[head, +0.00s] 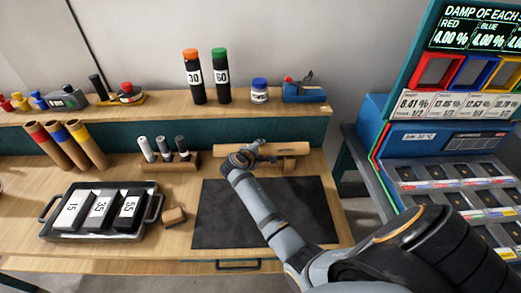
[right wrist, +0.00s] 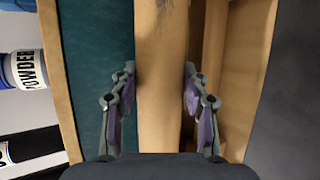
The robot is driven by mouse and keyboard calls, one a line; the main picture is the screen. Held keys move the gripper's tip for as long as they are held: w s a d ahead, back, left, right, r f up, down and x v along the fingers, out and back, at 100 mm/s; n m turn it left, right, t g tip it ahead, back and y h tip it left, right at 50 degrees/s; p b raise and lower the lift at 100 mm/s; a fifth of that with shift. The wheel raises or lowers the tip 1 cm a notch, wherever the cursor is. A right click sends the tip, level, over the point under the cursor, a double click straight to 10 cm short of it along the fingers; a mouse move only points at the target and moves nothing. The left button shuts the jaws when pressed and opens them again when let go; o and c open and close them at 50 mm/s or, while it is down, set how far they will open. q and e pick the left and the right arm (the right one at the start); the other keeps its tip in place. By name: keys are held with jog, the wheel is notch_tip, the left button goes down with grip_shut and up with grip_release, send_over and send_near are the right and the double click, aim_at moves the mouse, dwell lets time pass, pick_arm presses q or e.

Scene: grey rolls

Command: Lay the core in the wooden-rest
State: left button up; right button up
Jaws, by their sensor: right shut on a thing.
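The core (head: 240,149), a long tan tube, lies level across the back of the table, over the wooden-rest (head: 288,167). In the right wrist view the core (right wrist: 162,60) runs top to bottom between the fingers. My right gripper (head: 242,160) is shut on the core near its left part, seen from the head. The same gripper (right wrist: 160,95) has a purple-padded finger on each side of the core. The arm and gripper hide part of the core and rest. I cannot tell whether the core touches the rest. My left gripper is out of view.
A black mat (head: 225,215) lies bare in front. A tray (head: 145,225) with several labelled blocks and a small wooden block (head: 174,216) are to its left. A raised shelf (head: 150,110) runs behind.

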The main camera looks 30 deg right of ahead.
jog(key=o, duration=1.3)
jog(key=shift+c, duration=0.2)
